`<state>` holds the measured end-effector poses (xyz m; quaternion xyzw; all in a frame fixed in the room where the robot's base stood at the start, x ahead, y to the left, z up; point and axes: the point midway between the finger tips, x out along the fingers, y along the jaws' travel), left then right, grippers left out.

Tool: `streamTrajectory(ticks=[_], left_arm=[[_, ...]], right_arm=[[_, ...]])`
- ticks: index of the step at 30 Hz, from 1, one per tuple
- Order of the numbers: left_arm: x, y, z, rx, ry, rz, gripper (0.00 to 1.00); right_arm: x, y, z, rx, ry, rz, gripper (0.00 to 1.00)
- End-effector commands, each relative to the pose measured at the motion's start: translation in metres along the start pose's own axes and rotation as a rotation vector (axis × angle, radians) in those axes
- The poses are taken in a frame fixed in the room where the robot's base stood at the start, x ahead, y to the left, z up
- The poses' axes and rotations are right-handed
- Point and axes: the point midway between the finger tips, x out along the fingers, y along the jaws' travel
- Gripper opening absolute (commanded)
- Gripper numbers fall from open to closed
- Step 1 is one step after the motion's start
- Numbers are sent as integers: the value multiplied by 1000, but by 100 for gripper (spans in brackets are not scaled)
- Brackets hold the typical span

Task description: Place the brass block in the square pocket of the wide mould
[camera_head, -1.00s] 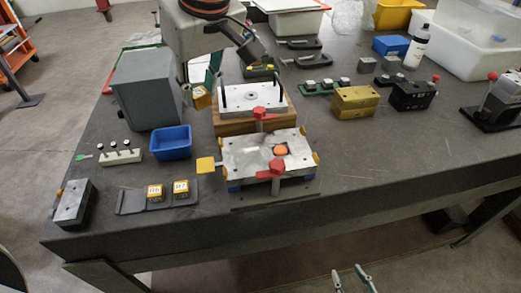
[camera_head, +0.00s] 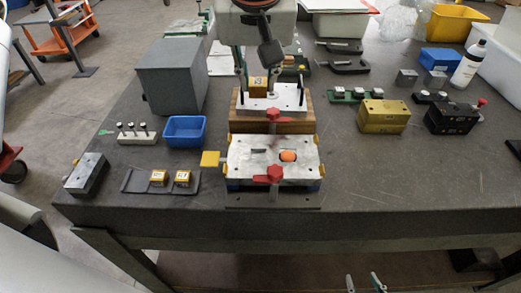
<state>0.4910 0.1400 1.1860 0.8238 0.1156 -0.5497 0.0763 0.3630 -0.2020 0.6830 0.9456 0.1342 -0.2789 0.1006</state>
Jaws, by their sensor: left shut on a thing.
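My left gripper (camera_head: 257,74) comes down from the top over the rear mould plate (camera_head: 277,98). It is shut on a small brass block (camera_head: 258,86) with a pale label. The block shows over the back left part of that plate; whether it touches is unclear. The rear plate has dark posts and sits on a wooden base (camera_head: 240,125). A front mould plate (camera_head: 240,170) has a slot and an orange round piece (camera_head: 288,156). No square pocket shows clearly, and I cannot tell which is the wide mould. My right gripper (camera_head: 364,284) is open and empty at the bottom edge, off the table.
Two similar labelled blocks (camera_head: 158,177) sit on a dark tray (camera_head: 133,182). Left are a blue bin (camera_head: 185,132), a grey box (camera_head: 170,80) and a steel block (camera_head: 86,173). Right are a large brass-coloured block (camera_head: 384,117) and a black fixture (camera_head: 455,118). The front right tabletop is clear.

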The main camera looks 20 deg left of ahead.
Motion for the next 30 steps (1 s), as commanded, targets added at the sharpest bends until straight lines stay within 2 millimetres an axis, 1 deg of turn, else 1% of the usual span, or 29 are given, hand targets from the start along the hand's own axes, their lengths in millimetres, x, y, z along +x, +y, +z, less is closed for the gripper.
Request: streamTrajectory(ticks=[1, 3, 12, 15, 18, 23, 27, 30], left_arm=[[12, -1, 7, 2, -5, -1, 0], [29, -1, 13, 2, -6, -2, 0], [95, 0, 41, 0, -6, -2, 0], [112, 0, 48, -1, -5, -2, 0], [124, 0, 52, -2, -2, 0, 0], [134, 0, 56, -2, -1, 0, 0], [152, 0, 64, -1, -5, -2, 0], [162, 0, 68, -2, -3, -1, 0]], right_arm=[[0, 0, 1, 0, 0, 0, 40], [1, 0, 1, 0, 0, 0, 40], [0, 0, 0, 0, 0, -1, 40], [-1, 0, -1, 0, 0, -1, 40], [-1, 0, -2, 0, 0, -1, 40], [-1, 0, -2, 0, 0, -1, 40], [-2, 0, -3, 0, 0, 0, 40], [-2, 0, -4, 0, 0, 0, 40]])
